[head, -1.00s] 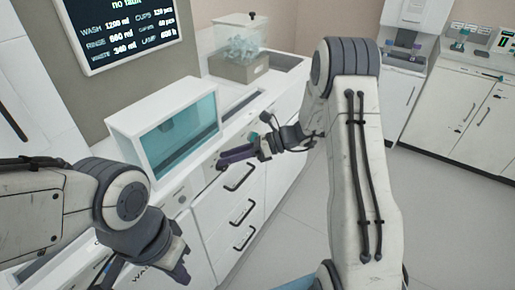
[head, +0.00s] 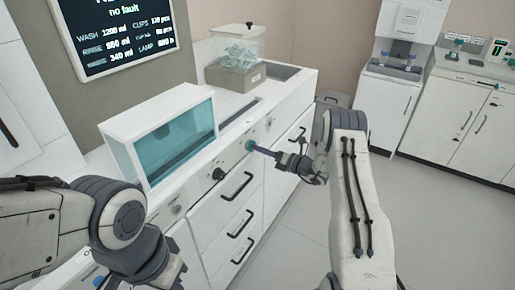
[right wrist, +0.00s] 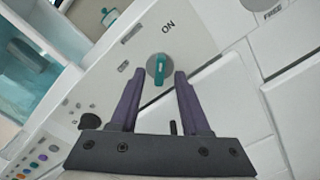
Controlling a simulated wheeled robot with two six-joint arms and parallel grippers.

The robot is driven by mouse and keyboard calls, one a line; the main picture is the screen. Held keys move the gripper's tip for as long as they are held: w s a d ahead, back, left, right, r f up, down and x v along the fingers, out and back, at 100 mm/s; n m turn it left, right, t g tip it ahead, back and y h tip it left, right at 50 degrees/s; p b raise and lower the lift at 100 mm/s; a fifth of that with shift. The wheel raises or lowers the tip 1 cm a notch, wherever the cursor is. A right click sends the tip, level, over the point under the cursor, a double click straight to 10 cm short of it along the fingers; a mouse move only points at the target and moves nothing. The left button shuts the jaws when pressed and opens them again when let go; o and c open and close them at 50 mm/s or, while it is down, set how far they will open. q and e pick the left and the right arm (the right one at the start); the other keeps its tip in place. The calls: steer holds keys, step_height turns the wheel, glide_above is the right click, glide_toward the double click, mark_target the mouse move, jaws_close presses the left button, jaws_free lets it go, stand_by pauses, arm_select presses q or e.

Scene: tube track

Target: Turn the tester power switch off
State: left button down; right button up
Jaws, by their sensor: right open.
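The tester is the white machine with a glass-fronted chamber (head: 180,138) on its top. Its power switch is a round teal knob (right wrist: 159,67) on the white front panel, with "ON" printed to its upper right in the right wrist view. Other small labels by it are too small to read. In the head view the knob (head: 250,145) is small. My right gripper (right wrist: 158,75) is open, its two purple fingertips one on each side of the knob. Whether they touch it I cannot tell. My left gripper (head: 165,272) is low at the left, away from the knob, its jaws unclear.
A dark knob (head: 218,174) sits on the same panel, left of the switch. Drawers with black handles (head: 236,186) lie below. A clear bin (head: 236,48) stands on the counter. A screen (head: 120,30) reads "no fault". The floor at the right is clear.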

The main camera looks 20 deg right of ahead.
steer(key=shift+w+a, duration=0.45)
steer(key=shift+w, duration=0.1)
jaws_close()
